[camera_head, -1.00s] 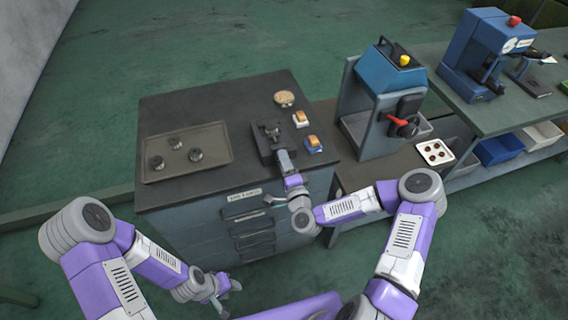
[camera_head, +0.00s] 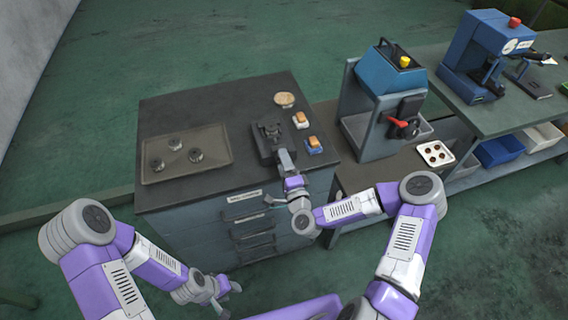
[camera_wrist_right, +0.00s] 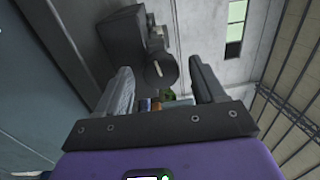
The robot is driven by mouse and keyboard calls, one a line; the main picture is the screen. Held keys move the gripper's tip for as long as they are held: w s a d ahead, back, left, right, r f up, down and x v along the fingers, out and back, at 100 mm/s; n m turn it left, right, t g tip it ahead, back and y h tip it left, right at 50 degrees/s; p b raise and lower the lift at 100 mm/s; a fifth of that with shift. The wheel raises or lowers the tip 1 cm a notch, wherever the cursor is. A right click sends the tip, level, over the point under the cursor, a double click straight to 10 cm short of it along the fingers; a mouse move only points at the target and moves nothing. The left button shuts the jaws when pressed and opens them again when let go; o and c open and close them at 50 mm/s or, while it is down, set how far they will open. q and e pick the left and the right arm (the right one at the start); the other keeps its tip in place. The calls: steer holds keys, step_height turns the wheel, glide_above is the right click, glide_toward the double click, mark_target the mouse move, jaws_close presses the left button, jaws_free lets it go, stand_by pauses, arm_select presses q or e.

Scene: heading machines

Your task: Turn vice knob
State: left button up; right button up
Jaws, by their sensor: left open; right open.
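The dark vice (camera_head: 268,140) stands on the near right part of the grey cabinet top. Its body (camera_wrist_right: 124,38) shows at the upper left in the right wrist view. A round dark knob (camera_wrist_right: 163,70) faces my right gripper there, ahead of and between the fingertips; I cannot tell whether they touch it. In the head view the knob is hidden by the gripper. My right gripper (camera_head: 277,178) is open at the cabinet's front edge, one finger up near the vice and the other lower. My left gripper (camera_head: 226,291) is open and empty, low in front of the cabinet.
A tray (camera_head: 219,153) with several round dark parts lies left of the vice. Two orange-topped blocks (camera_head: 301,119) (camera_head: 314,144) and a round tan dish (camera_head: 285,99) lie right of and behind it. A blue machine with a red handle (camera_head: 390,85) stands further right.

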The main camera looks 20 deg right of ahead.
steer(key=shift+s, duration=0.1)
steer(key=s, duration=0.7)
steer(key=shift+s+d+f, duration=0.15)
steer(key=shift+s+f, duration=0.05)
steer(key=shift+f, duration=0.05)
steer(key=s+a+f+n+g+y, duration=0.3)
steer(key=a+f+n+g, duration=0.15)
steer(key=f, duration=0.25)
steer(key=s+a+f+n+g+y, duration=0.2)
steer(key=s+a+f+n+g, duration=0.15)
steer(key=a+f+n, duration=0.2)
steer(key=s+d+f+n+g, duration=0.2)
steer(key=s+f+g, duration=0.3)
steer(key=s, duration=0.1)
steer(key=s+d+f+n+g+h, duration=0.1)
steer(key=s+d+f+n+g, duration=0.1)
steer(key=s, duration=0.5)
step_height(320, 180, down, 3)
steer(key=n+g, duration=0.1)
steer(key=g, duration=0.2)
